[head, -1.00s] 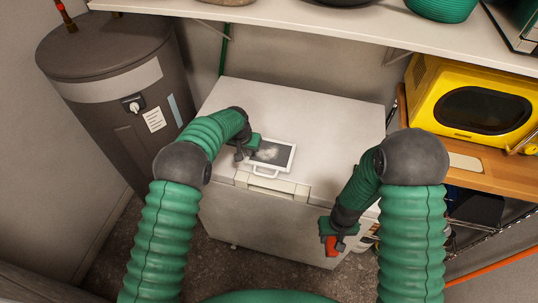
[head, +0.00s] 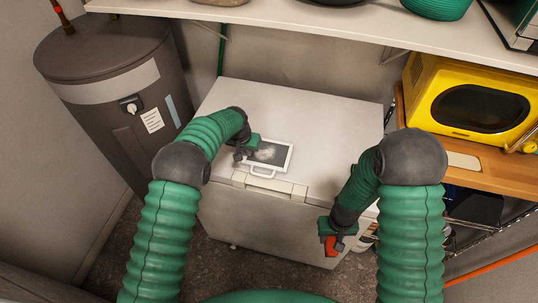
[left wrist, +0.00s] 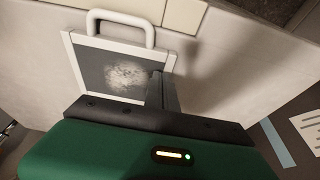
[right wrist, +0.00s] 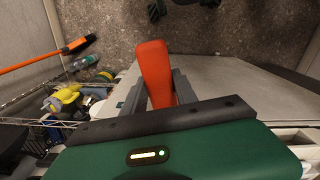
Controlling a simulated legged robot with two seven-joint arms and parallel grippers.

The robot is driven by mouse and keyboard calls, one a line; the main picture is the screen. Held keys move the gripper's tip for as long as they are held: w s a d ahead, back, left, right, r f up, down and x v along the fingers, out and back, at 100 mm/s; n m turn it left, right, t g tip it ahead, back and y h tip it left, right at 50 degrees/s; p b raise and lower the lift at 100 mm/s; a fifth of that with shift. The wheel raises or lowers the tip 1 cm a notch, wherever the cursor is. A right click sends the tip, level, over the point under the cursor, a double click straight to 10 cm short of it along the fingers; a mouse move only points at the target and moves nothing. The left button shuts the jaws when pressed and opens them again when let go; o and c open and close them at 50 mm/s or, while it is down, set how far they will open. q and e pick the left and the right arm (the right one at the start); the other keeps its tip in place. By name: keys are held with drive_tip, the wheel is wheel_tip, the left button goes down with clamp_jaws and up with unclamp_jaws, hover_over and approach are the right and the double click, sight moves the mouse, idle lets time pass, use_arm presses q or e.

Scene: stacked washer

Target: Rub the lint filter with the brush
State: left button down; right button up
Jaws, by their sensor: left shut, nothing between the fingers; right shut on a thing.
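The lint filter (head: 273,156), a dark screen in a white frame with a looped handle, lies flat on the white machine top. A pale patch of lint (left wrist: 128,75) shows on its screen in the left wrist view. My left gripper (head: 242,154) is shut and empty at the filter's left edge; its fingers overlap the frame in the left wrist view, and I cannot tell if they touch. My right gripper (head: 332,238) is shut on an orange-red piece (right wrist: 154,70), apparently the brush handle, in front of the machine's right side. The bristles are hidden.
The white machine (head: 310,115) has bare top surface behind and right of the filter. A grey tank (head: 105,90) stands left, a yellow microwave (head: 470,105) right on a wooden shelf. A white shelf (head: 300,22) overhangs the back. An orange-handled broom (right wrist: 45,60) lies right.

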use_arm(q)
drive_tip(key=shift+a+f, duration=0.35)
drive_tip(key=shift+f, duration=0.05)
use_arm(e)
drive_tip(key=shift+a+f, duration=0.2)
drive_tip(key=shift+a, duration=0.1)
use_arm(q)
drive_tip(key=shift+r, duration=0.1)
